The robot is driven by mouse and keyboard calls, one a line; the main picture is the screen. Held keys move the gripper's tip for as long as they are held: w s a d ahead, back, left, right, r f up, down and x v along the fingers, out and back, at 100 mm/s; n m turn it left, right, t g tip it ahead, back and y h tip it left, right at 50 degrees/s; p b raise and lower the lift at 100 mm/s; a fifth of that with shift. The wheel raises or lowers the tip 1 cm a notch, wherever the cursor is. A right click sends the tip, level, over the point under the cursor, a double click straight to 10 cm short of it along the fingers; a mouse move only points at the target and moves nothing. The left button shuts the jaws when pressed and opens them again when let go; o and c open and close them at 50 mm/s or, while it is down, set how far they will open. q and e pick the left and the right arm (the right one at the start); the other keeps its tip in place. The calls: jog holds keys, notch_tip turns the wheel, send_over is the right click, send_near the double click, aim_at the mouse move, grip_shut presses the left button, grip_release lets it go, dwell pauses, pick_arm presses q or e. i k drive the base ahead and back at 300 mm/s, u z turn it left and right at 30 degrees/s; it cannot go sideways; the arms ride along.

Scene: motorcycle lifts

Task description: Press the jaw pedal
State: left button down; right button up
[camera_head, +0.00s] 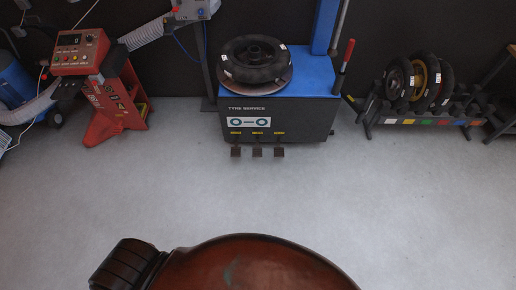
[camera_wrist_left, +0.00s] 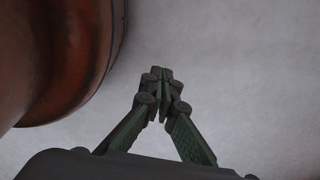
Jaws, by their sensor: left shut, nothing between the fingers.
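The tyre machine (camera_head: 276,116) stands across the floor in the head view, a dark cabinet with a blue top and the words "TYRE SERVICE". Three small dark pedals stick out low at its front: a left one (camera_head: 236,152), a middle one (camera_head: 257,152) and a right one (camera_head: 279,152). Each has a small yellow label above it, too small to read, so I cannot tell which is the jaw pedal. My left gripper (camera_wrist_left: 161,72) shows in the left wrist view, shut and empty over bare floor, apart from the pedals. My right gripper is not in view.
A tyre (camera_head: 254,60) lies on the machine's turntable. A red console machine (camera_head: 100,90) with a grey hose stands to the left. A rack (camera_head: 425,121) with several wheels stands to the right. The grey floor (camera_head: 250,195) before the pedals is clear.

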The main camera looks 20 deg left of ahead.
aim_at(235, 152)
jog(key=u, duration=0.05)
jog(key=i, duration=0.9)
jog(key=u, duration=0.8)
